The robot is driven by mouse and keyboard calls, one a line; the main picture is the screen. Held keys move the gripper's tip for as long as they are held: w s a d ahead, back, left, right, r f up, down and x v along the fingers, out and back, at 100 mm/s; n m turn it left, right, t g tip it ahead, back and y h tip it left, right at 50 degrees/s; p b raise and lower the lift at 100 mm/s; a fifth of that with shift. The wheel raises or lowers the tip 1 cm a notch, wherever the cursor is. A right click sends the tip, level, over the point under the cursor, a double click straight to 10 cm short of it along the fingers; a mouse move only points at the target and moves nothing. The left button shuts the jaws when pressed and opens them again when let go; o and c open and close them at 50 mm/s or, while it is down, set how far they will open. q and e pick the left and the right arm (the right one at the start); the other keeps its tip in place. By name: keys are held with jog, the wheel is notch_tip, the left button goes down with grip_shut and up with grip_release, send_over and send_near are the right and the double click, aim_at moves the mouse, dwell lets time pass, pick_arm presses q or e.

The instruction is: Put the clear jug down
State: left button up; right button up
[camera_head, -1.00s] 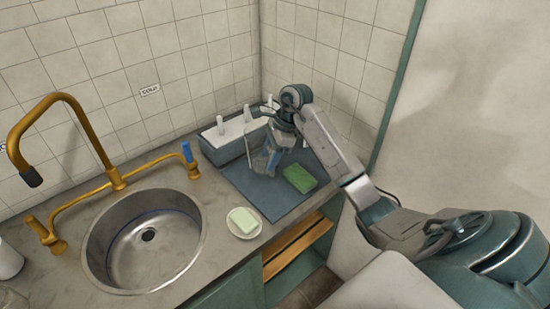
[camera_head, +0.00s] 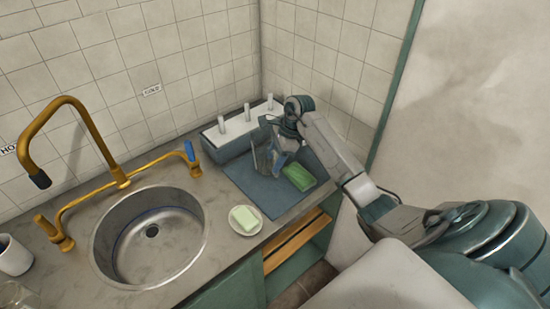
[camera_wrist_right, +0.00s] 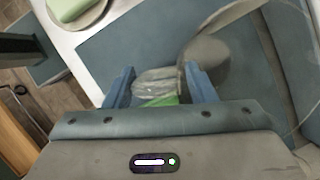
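The clear jug (camera_head: 262,157) is at the back left of the grey-blue mat (camera_head: 270,202), beside the tap-side counter. My right gripper (camera_head: 284,152) is at the jug, partly covering it. In the right wrist view, its two blue fingers (camera_wrist_right: 158,82) stand on either side of a clear part that fills the gap, seemingly the handle. The jug's round clear body (camera_wrist_right: 207,60) is just to the right of the fingers. The jug looks upright, low over or on the mat; whether its base touches is hard to tell. My left gripper is out of view.
A green sponge (camera_head: 298,177) lies on the mat, right of the jug. A long box with upright pegs (camera_head: 227,142) stands behind. A soap bar (camera_head: 245,217) on a dish is in front left, beside the sink (camera_head: 150,238). The mat's front part is clear.

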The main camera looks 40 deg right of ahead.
jog(key=o, duration=0.4)
jog(key=shift+s+r, duration=0.1)
jog(key=shift+d+r, duration=0.1)
jog(key=shift+r, duration=0.05)
jog(key=b+v, duration=0.4)
jog(key=v, duration=0.7)
jog(key=shift+r, duration=0.4)
